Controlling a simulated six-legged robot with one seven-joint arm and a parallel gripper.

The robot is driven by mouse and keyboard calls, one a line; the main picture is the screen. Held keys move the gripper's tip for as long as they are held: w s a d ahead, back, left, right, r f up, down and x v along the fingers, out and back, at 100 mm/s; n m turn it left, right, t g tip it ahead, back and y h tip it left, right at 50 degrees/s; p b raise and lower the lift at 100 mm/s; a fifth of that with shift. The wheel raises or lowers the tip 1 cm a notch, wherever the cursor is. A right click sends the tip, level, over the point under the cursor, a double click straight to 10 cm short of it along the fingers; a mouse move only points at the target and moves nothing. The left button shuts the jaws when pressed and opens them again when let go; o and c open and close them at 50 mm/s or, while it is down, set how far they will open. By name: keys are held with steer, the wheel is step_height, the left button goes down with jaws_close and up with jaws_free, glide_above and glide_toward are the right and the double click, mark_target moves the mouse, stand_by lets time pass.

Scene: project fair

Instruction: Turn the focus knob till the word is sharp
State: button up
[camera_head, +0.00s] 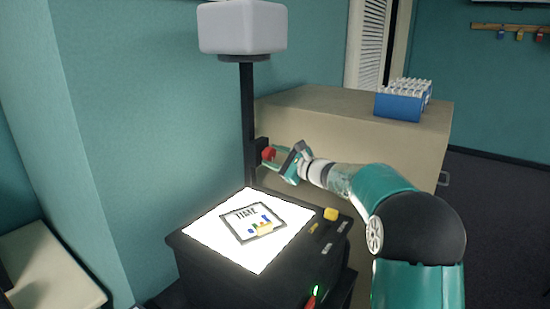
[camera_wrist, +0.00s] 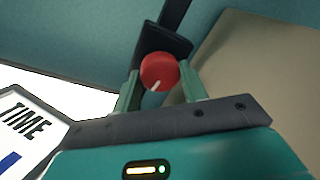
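The focus knob (camera_wrist: 159,72) is red with a white pointer line, on a dark block on the projector's post (camera_head: 247,110). The knob also shows in the head view (camera_head: 268,154). My gripper (camera_head: 272,160) is at the knob, with one finger on each side of it in the wrist view (camera_wrist: 160,82). I cannot tell whether the fingers press on the knob. A framed sheet (camera_head: 240,233) lies on the lit projector stage (camera_head: 205,230). Its printed word reads TIME in the wrist view. The projected word is not in view.
The white projector head (camera_head: 242,27) tops the post. A yellow knob (camera_head: 331,213) and a green light are on the projector body (camera_head: 210,275). A beige cabinet (camera_head: 330,120) stands behind my gripper, with a blue rack (camera_head: 399,107) on top. A teal wall is at the left.

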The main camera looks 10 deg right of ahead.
steer(key=c, duration=0.4)
steer(key=shift+d+n, duration=0.1)
steer(key=shift+n, duration=2.7)
steer(key=o, duration=1)
steer(key=v, duration=1.3)
steer(key=shift+s+d+f, duration=0.2)
steer(key=shift+d+f, duration=0.05)
steer(key=shift+f, duration=0.05)
